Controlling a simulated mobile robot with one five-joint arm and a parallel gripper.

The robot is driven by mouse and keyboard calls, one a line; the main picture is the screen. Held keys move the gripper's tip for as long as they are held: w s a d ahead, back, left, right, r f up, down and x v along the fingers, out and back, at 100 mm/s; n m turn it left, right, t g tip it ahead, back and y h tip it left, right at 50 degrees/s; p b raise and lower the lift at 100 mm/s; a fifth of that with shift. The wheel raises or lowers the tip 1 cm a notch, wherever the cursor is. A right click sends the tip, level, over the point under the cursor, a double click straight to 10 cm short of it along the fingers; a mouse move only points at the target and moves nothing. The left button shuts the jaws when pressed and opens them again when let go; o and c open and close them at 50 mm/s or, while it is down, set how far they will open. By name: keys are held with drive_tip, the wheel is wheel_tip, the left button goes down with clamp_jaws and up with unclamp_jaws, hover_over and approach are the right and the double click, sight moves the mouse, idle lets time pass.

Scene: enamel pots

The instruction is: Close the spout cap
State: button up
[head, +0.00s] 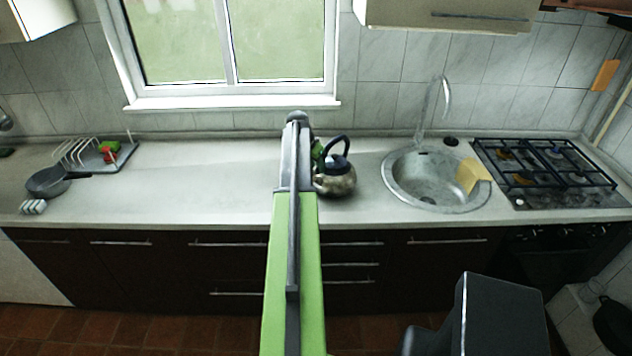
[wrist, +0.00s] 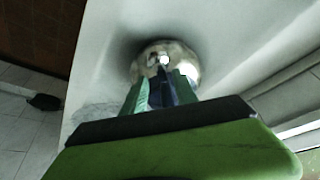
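A shiny metal kettle (head: 336,182) with a dark arched handle (head: 338,141) stands on the counter. My gripper (head: 317,153) is at its upper left in the head view, partly hidden behind my arm. In the wrist view the round metal body (wrist: 192,62) lies beyond the green fingers of my gripper (wrist: 165,77). The fingers stand apart, with a dark bluish part between them; whether they touch it I cannot tell. The spout and its cap cannot be made out clearly; the arm and fingers cover part of the kettle.
A round sink (head: 425,195) with a yellow cloth (head: 474,174) is right of the kettle, then a gas hob (head: 545,172). A dish rack (head: 85,152) and a dark pan (head: 48,181) are at the left. The counter between pan and kettle is clear.

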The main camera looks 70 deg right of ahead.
drive_tip(key=shift+b+x, duration=0.4)
drive_tip(key=shift+x, duration=0.7)
drive_tip(key=shift+r, duration=0.1)
drive_tip(key=shift+c, duration=0.3)
